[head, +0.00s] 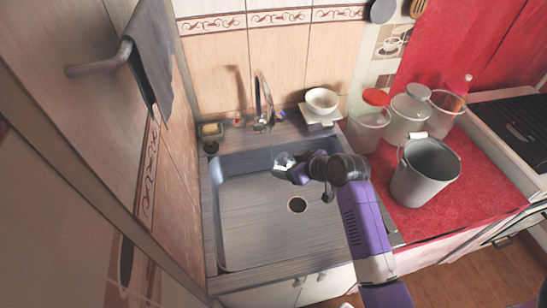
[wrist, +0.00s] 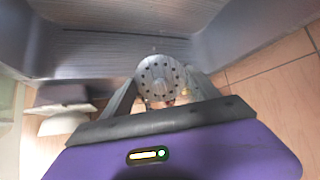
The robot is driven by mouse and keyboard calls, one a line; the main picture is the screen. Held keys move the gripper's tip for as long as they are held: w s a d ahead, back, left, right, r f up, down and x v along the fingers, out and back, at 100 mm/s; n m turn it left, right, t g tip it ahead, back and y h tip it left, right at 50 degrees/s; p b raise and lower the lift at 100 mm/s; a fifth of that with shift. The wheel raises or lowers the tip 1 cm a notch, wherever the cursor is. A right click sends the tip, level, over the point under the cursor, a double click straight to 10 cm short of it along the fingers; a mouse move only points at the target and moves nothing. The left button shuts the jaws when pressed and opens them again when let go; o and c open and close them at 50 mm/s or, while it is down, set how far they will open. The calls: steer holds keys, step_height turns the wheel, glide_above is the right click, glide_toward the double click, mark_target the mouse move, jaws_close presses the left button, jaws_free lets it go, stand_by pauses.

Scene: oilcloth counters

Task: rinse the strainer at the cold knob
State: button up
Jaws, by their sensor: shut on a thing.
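My gripper (head: 281,169) is over the sink, in front of the tap (head: 263,103). In the wrist view, my gripper (wrist: 160,88) is shut on the strainer (wrist: 158,76), a round grey metal disc with small holes, held between the two fingers. In the head view the strainer is small and hard to make out at the fingertips. The cold knob (head: 281,115), with a blue mark, is at the right of the tap, behind and apart from my gripper. A red-marked knob (head: 238,121) is at the left. I see no water running.
The grey sink (head: 245,225) is empty, with a dark round drain (head: 297,204). A white bowl (head: 322,99) stands on the back right ledge. A bucket (head: 424,175) and jars (head: 367,125) stand on the red counter.

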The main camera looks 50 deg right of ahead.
steer(key=shift+s+a+p, duration=0.15)
steer(key=shift+s+p, duration=0.1)
steer(key=shift+s, duration=0.8)
steer(key=shift+s+a+p, duration=0.1)
steer(key=shift+s+p, duration=0.1)
steer(key=shift+s, duration=0.8)
steer(key=shift+r, duration=0.1)
steer(key=p+v, duration=0.2)
steer(key=v, duration=0.4)
steer(key=shift+s, duration=0.2)
stand_by(0.6)
